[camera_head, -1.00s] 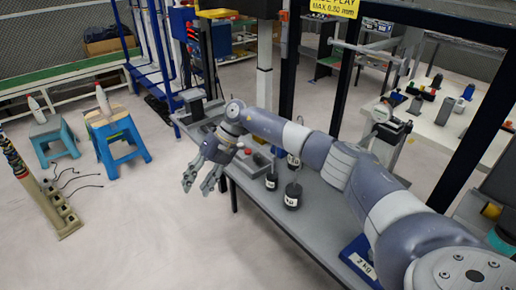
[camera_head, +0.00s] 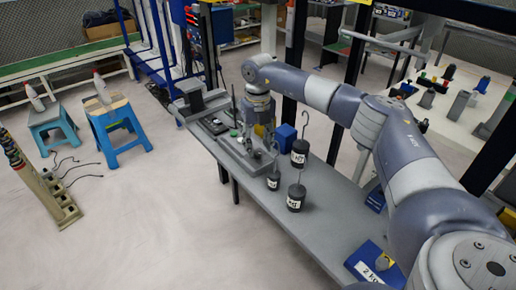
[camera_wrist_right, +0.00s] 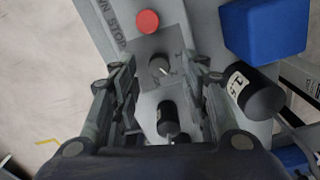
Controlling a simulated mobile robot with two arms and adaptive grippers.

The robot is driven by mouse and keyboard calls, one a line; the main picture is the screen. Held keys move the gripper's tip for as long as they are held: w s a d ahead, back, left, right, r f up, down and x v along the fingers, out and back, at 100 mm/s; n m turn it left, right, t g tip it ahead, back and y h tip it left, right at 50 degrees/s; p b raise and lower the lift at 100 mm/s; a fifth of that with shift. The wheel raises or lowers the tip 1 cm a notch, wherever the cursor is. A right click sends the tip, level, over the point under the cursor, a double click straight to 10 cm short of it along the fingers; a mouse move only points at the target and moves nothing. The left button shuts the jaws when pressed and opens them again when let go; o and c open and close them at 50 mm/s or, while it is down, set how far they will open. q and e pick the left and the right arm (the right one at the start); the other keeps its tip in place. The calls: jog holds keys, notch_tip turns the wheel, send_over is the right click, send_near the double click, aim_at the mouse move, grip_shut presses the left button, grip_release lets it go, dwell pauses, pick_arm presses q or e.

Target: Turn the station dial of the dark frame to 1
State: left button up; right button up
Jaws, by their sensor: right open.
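The station dial (camera_wrist_right: 158,66) is a small dark round knob with a light pointer mark, on a grey square plate in the right wrist view. Small marks around it are too blurred to read. My right gripper (camera_wrist_right: 162,84) is open, with its fingers on either side of the dial in that view and no visible grip on it. In the head view my right gripper (camera_head: 260,152) points down over the grey control panel at the bench's left part, and the dial is hidden there. The dark frame (camera_head: 296,60) stands behind the bench. My left gripper is not in view.
A red stop button (camera_wrist_right: 148,21) sits beside the dial. Black weights with hooks (camera_head: 296,197) (camera_head: 300,153) (camera_head: 273,181) stand close to the gripper, and a blue block (camera_head: 287,137) is just behind. The bench's front part (camera_head: 322,222) is mostly clear.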

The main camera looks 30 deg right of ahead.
aim_at(258, 155)
notch_tip(258, 155, down, 2)
jog(key=shift+f, duration=0.3)
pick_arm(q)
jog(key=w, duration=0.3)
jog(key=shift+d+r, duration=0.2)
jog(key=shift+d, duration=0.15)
pick_arm(e)
grip_shut()
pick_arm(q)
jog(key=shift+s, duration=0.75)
